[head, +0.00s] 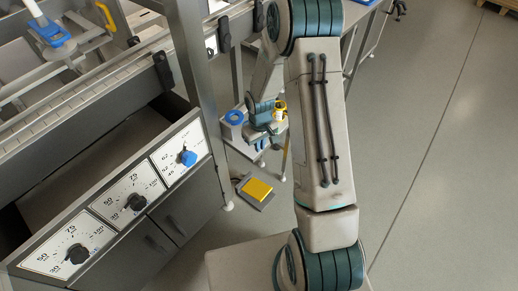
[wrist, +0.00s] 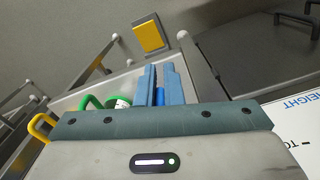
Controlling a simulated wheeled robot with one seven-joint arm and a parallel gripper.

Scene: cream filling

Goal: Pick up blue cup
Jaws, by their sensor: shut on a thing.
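My gripper (wrist: 160,72) shows in the wrist view with its two blue-grey fingers close together. A strip of brighter blue (wrist: 160,96) shows between them, which I take to be part of the blue cup. The gripper is shut on it. Most of the cup is hidden behind the fingers and the gripper body, so I cannot tell whether it is lifted. In the head view my gripper is small and partly behind my arm, beside the small stand.
A green object with a white label (wrist: 118,102) is left of the fingers. A yellow handle (wrist: 40,127) is further left. A blue ring (head: 235,117) is on the small stand. A yellow pedal (head: 257,189) lies on the floor. The dark machine with dials (head: 135,202) is at left.

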